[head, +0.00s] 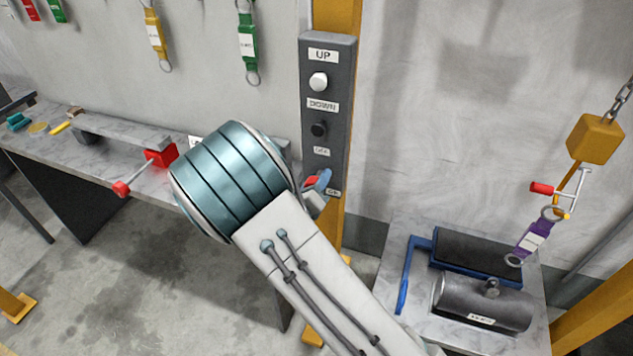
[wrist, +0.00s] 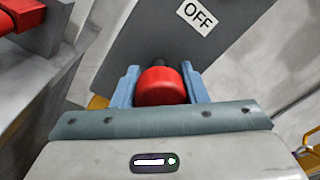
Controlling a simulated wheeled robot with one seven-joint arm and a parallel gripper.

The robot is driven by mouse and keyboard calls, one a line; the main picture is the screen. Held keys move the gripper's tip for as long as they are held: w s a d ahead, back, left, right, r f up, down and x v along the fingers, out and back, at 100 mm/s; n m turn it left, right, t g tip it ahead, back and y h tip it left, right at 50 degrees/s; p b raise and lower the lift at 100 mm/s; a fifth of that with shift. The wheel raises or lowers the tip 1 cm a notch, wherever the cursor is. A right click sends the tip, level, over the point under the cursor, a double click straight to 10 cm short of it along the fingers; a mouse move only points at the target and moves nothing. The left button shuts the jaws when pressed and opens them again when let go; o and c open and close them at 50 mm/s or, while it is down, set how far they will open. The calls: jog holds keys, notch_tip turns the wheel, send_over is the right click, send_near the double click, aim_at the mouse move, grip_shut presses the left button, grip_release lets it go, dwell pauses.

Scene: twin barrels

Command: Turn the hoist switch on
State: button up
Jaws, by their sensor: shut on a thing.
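The dark control box (head: 340,60) is on a yellow post and carries UP, DOWN, OFF and ON labels. The hoist switch has a red knob (head: 311,181), seen below the OFF label and beside the ON label. My gripper (head: 320,184) is at the lower part of the box, partly hidden by my arm. In the wrist view, my gripper (wrist: 162,82) has its blue fingers on both sides of the red knob (wrist: 162,88), shut on it. The knob's dark stem shows behind it. I cannot tell which position the switch is in.
A workbench (head: 100,140) with a red-handled vise (head: 160,156) stands at the left. At the right, a grey cylinder (head: 485,303) lies on a stand below a yellow hoist block (head: 594,139) with a purple strap (head: 533,236). Straps hang on the wall above.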

jog(key=m+b, duration=0.4)
jog(key=shift+f+m, duration=0.3)
jog(key=shift+m, duration=0.1)
jog(key=m+b, duration=0.4)
jog(key=b, duration=0.2)
jog(key=shift+f, duration=0.15)
jog(key=m+b, duration=0.4)
jog(key=b, duration=0.4)
jog(key=shift+m+y, duration=0.3)
jog(key=m+b, duration=0.2)
jog(key=b, duration=0.2)
jog(key=shift+r+m+b, duration=0.2)
jog(key=shift+m+b, duration=0.4)
jog(key=shift+b, duration=0.4)
jog(key=shift+r, duration=0.15)
jog(key=o, duration=1)
jog(key=shift+a, duration=0.1)
jog(key=shift+c, duration=0.2)
